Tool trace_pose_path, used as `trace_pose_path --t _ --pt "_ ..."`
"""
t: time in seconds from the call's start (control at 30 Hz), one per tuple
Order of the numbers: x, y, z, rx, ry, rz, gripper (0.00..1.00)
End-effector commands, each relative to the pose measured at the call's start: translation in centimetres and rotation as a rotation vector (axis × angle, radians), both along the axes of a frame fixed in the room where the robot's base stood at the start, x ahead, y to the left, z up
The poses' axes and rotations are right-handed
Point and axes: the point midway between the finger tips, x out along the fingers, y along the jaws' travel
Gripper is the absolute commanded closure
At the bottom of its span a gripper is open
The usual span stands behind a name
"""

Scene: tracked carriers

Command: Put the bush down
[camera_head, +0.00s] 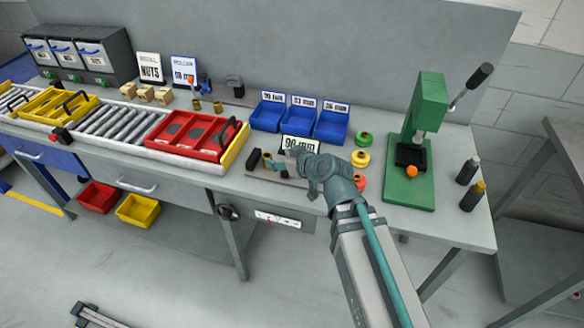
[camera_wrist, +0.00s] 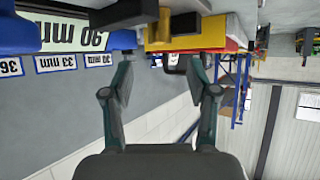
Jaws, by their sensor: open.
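A small tan, cylinder-like piece (camera_head: 267,158), which looks like the bush, stands on a grey plate (camera_head: 290,181) at the bench front, beside a black block (camera_head: 254,157). In the wrist view the tan piece (camera_wrist: 164,26) shows at the top edge, ahead of the fingers, with the dark piece (camera_wrist: 124,12) next to it. My gripper (camera_head: 281,163) is low over the plate, just right of the tan piece. In the wrist view the fingers of my gripper (camera_wrist: 164,62) are spread with nothing between them. My wrist hides part of the plate.
A "90 mm" sign (camera_head: 299,144) stands close behind my gripper. Three blue bins (camera_head: 331,125) are behind it. A red carrier (camera_head: 184,145) sits on the roller track to the left. A green press (camera_head: 425,139) and coloured rings (camera_head: 361,158) are to the right.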

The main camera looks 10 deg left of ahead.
Motion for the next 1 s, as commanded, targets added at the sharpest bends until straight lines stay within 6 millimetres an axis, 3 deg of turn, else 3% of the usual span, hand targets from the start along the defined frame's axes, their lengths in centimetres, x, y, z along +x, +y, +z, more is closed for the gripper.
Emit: trace_pose_path --t 1.0 --pt "-2.5 -3.3 1.8 0.0 -0.002 -0.004 0.41"
